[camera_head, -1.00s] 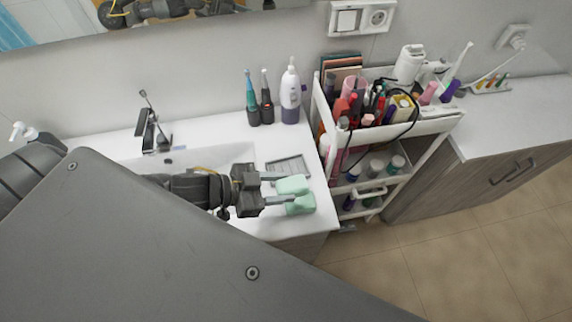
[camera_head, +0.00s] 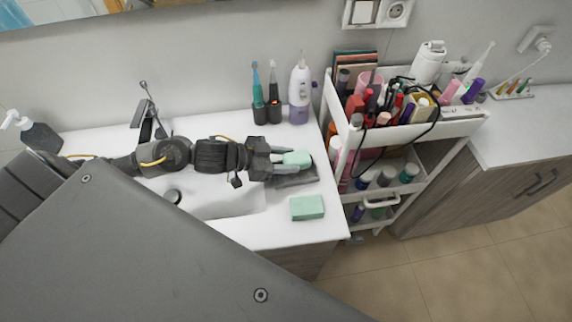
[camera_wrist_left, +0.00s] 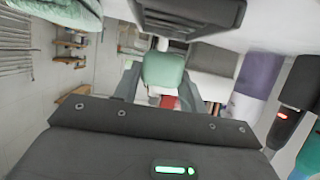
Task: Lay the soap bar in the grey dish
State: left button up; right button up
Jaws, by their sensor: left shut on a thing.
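My left gripper (camera_head: 284,158) is shut on a pale green soap bar (camera_head: 298,158), which sticks out past the fingertips. In the left wrist view the bar (camera_wrist_left: 163,72) sits between the two fingers. The grey dish (camera_head: 292,181) lies on the white counter just below and in front of the held bar, partly hidden by the gripper and bar. I cannot tell whether the bar touches the dish. A second green bar (camera_head: 307,208) lies on the counter nearer the front edge, apart from the gripper. My right gripper is not in view.
Two electric toothbrushes (camera_head: 267,108) and a white and purple bottle (camera_head: 299,95) stand behind the gripper. A white cart (camera_head: 455,127) full of cosmetics stands right of the counter. The sink (camera_head: 225,203) lies left of the second bar.

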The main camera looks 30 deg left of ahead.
pick_arm(q)
notch_tip(320, 180, down, 3)
jog(key=shift+w+a+f+p, duration=0.1)
jog(key=shift+p, duration=0.4)
jog(key=shift+f, duration=0.1)
jog(key=shift+f, duration=0.2)
jog(key=o, duration=1)
